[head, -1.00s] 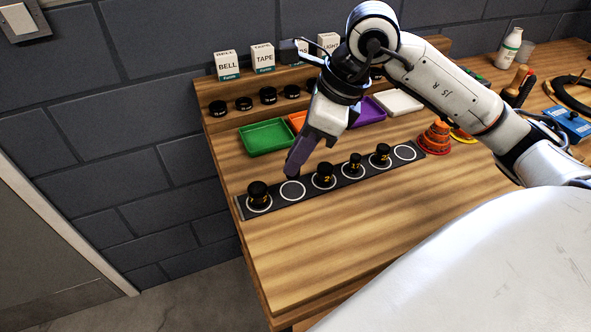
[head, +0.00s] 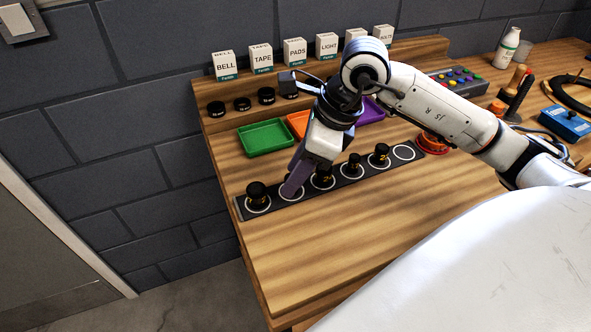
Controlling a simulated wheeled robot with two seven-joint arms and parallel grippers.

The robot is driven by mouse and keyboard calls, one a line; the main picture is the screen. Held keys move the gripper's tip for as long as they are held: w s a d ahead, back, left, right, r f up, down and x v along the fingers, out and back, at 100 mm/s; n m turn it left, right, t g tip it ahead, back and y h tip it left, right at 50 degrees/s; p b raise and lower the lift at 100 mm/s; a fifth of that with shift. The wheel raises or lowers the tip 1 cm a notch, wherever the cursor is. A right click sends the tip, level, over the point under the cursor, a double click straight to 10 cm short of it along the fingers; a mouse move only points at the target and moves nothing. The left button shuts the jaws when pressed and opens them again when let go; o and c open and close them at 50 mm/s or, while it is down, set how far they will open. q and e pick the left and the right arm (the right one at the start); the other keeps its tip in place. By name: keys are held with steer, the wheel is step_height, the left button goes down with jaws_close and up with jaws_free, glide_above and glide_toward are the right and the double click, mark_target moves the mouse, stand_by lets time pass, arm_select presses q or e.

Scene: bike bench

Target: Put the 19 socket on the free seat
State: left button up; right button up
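A black rail (head: 241,209) with white ring seats lies along the bench. Black sockets with yellow marks stand on it: one at the left end (head: 257,193), one right of my gripper (head: 323,178), and two further right, including this one (head: 381,153). The right-end seat (head: 404,152) is empty. My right gripper (head: 289,190) points down at the second seat from the left, its fingertips covering part of the ring. I cannot tell whether it holds anything. Several black round pieces (head: 242,104) sit on the back ledge; their labels are too small to read. My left gripper is out of view.
Green (head: 265,137), orange (head: 298,122) and purple (head: 369,112) trays lie behind the rail. Labelled white boxes (head: 225,66) line the back. Orange-red stacked rings (head: 432,142) are near the rail's right end. The bench front (head: 310,250) is clear.

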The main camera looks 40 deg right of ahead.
steer(key=shift+r, duration=0.15)
steer(key=v, duration=1.2)
